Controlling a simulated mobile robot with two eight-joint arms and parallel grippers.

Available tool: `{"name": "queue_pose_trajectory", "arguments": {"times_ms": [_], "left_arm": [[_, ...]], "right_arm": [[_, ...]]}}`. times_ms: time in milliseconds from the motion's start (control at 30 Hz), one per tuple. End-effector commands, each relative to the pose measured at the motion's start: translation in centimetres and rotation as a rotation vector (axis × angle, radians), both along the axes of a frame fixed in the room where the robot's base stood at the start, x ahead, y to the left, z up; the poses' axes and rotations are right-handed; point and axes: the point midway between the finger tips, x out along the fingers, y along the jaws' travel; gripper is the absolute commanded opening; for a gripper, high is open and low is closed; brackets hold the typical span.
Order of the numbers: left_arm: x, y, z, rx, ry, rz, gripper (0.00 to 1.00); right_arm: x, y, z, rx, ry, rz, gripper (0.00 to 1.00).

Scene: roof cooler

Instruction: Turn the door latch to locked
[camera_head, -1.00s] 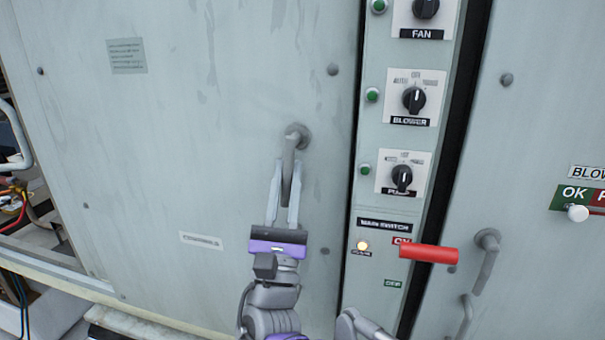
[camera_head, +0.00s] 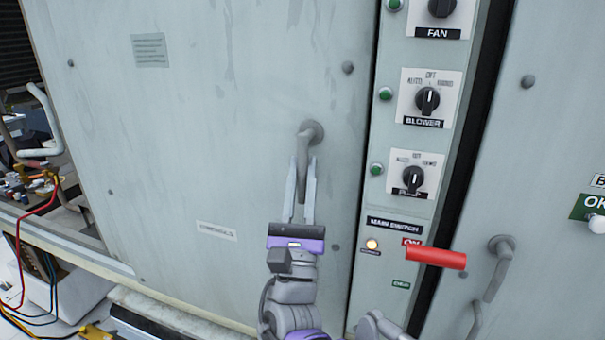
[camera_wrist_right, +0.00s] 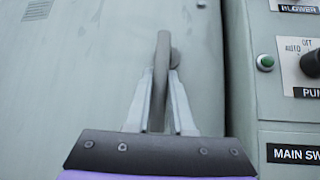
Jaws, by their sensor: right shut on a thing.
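The door latch (camera_head: 305,146) is a grey handle on a round pivot on the large pale panel door. It hangs nearly straight down from its pivot. My right gripper (camera_head: 305,178) is shut on the lower part of the latch, with one finger on each side. In the right wrist view the latch (camera_wrist_right: 162,75) stands upright between the fingers of the gripper (camera_wrist_right: 161,100). The fingers hide part of its lower end. My left gripper is not in view.
Right of the door is a control strip with the blower knob (camera_head: 427,101), pump knob (camera_head: 413,180) and a protruding red main switch handle (camera_head: 436,258). Another grey door handle (camera_head: 499,265) is at the right. Loose wires (camera_head: 38,270) and equipment lie at the lower left.

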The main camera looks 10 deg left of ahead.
Motion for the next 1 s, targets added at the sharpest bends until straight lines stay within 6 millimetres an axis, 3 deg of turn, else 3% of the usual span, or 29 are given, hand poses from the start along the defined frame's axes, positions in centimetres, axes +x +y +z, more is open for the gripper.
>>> {"name": "queue_pose_trajectory", "arguments": {"times_ms": [33, 200, 567, 1000], "left_arm": [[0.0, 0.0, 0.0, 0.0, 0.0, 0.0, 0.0], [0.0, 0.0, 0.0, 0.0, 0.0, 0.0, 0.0], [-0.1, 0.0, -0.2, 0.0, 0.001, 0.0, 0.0], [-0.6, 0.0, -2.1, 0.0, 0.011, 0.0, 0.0]], "right_arm": [[0.0, -0.1, 0.0, -0.001, -0.001, -0.003, 0.23], [0.0, -0.1, 0.0, -0.001, 0.0, -0.002, 0.51], [-0.4, 0.0, -0.4, 0.0, 0.0, 0.0, 0.51], [-6.1, 0.1, -6.2, 0.001, 0.001, 0.001, 0.51]]}}
